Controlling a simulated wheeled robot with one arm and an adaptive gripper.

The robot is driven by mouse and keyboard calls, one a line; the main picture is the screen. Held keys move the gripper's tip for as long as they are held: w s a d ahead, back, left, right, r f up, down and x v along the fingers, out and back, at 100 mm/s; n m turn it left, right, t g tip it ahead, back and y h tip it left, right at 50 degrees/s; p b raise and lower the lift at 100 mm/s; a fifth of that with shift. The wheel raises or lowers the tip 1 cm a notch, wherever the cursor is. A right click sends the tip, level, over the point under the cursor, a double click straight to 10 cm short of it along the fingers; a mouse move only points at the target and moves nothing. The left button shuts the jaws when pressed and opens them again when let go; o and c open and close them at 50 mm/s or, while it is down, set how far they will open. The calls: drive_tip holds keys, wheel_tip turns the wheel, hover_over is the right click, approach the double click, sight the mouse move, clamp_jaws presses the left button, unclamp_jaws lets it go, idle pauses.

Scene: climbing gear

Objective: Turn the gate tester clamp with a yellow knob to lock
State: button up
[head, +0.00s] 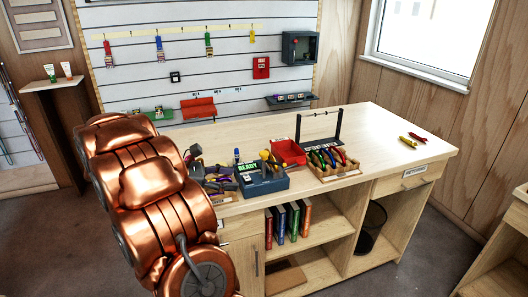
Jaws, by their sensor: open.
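I cannot pick out the gate tester clamp with certainty. A small yellow part (264,155) shows at the dark blue box (263,186) with a "READY"-like label, on the wooden workbench (365,135). It is too small to tell whether it is the clamp's knob or how it is turned. A dark upright frame (339,128) with a crossbar stands further back. My copper arm fills the left of the head view and covers the bench's left end. My gripper does not show clearly and seems hidden behind the arm.
A wooden tray (341,174) of colourful gear and a red bin (290,150) stand mid-bench. Purple and dark tools (222,182) lie beside my arm. A yellow item (407,142) and a red item (418,135) lie at right. The bench's right part is mostly clear.

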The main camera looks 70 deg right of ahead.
drive_tip(key=n+g+h, duration=0.2)
approach(264, 152)
drive_tip(key=s, duration=0.2)
drive_tip(key=shift+g, duration=0.3)
drive_tip(key=shift+w+d+f+p+x, duration=0.15)
drive_tip(key=shift+p+x, duration=0.3)
drive_tip(key=shift+x, duration=0.95)
drive_tip(key=shift+w+d+f+p+x, duration=0.15)
drive_tip(key=shift+p+x, duration=0.35)
drive_tip(key=shift+x, duration=0.95)
drive_tip(key=shift+w+d+r+p+x, duration=0.15)
drive_tip(key=shift+p+x, duration=0.3)
drive_tip(key=shift+x, duration=0.95)
drive_tip(key=shift+f, duration=0.1)
clamp_jaws()
